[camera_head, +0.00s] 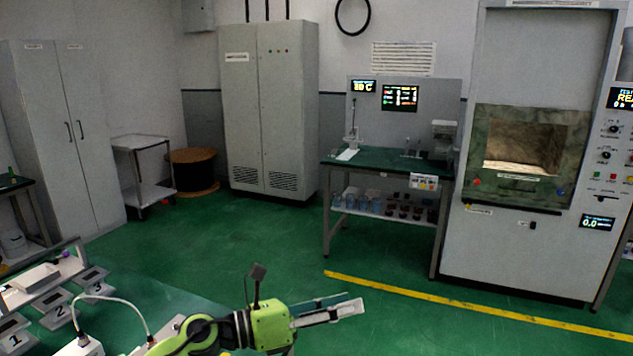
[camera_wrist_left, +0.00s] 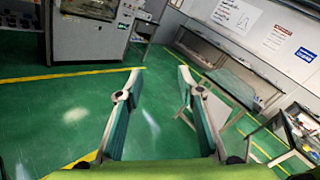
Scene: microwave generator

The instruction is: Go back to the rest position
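My left gripper (camera_head: 335,309) is at the bottom middle of the head view, over the green floor, with its fingers pointing right. In the left wrist view my left gripper (camera_wrist_left: 160,82) shows its two fingers spread well apart, with only floor between them. It is open and empty. The big grey microwave unit (camera_head: 525,150) with a lit chamber stands at the right of the head view. Its lower part also shows at the top left of the left wrist view (camera_wrist_left: 88,40). My right gripper is in neither view.
A table with numbered stands (camera_head: 52,300) is at the lower left. A bench (camera_head: 385,170) with screens, grey cabinets (camera_head: 270,110), a cart (camera_head: 145,165) and a cable spool (camera_head: 192,172) line the back. A yellow floor line (camera_head: 450,308) crosses the floor. The middle floor is clear.

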